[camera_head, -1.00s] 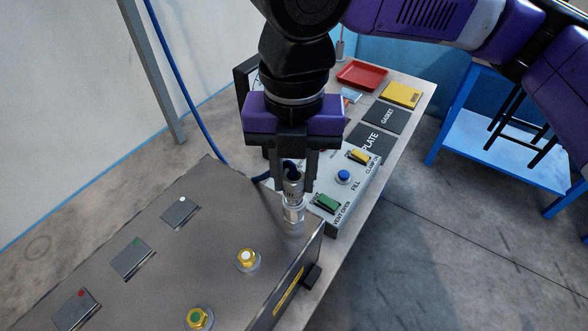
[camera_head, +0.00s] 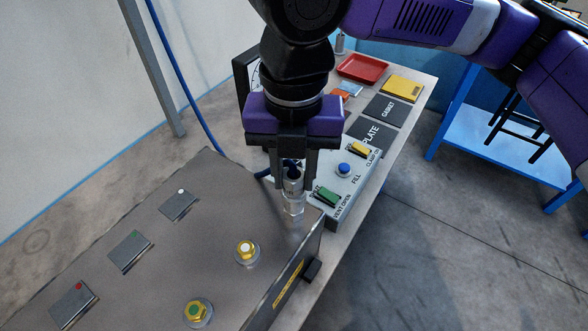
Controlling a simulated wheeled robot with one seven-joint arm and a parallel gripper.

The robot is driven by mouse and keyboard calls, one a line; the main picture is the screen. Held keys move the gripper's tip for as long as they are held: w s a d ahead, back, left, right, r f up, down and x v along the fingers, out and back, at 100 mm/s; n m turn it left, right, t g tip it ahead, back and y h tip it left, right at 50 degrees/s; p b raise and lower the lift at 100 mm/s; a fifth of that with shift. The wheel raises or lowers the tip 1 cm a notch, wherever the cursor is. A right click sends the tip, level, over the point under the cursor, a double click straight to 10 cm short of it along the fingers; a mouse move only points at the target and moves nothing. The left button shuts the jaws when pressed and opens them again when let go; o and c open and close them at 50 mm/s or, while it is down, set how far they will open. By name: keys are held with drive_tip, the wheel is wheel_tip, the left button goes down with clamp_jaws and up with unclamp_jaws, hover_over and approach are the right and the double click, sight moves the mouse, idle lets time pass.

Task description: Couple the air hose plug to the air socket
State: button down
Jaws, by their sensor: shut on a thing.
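My gripper (camera_head: 292,182) points down and is shut on a silver metal hose plug (camera_head: 292,186) with a blue hose at its top. Two yellow fittings stand nearer on the box, one with a white centre (camera_head: 247,250) and one with a green centre (camera_head: 197,311).
A control panel (camera_head: 345,205) with green, blue and yellow controls stands just right of my gripper. Behind it are dark plates (camera_head: 385,110), a yellow block (camera_head: 402,90) and a red tray (camera_head: 362,68). The blue hose (camera_head: 190,90) runs down at left. Grey floor lies right of the bench.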

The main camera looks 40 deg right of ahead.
drive_tip(key=c, duration=1)
unclamp_jaws()
drive_tip(key=shift+r, duration=0.1)
wheel_tip(320, 180, up, 8)
drive_tip(key=shift+f, duration=0.25)
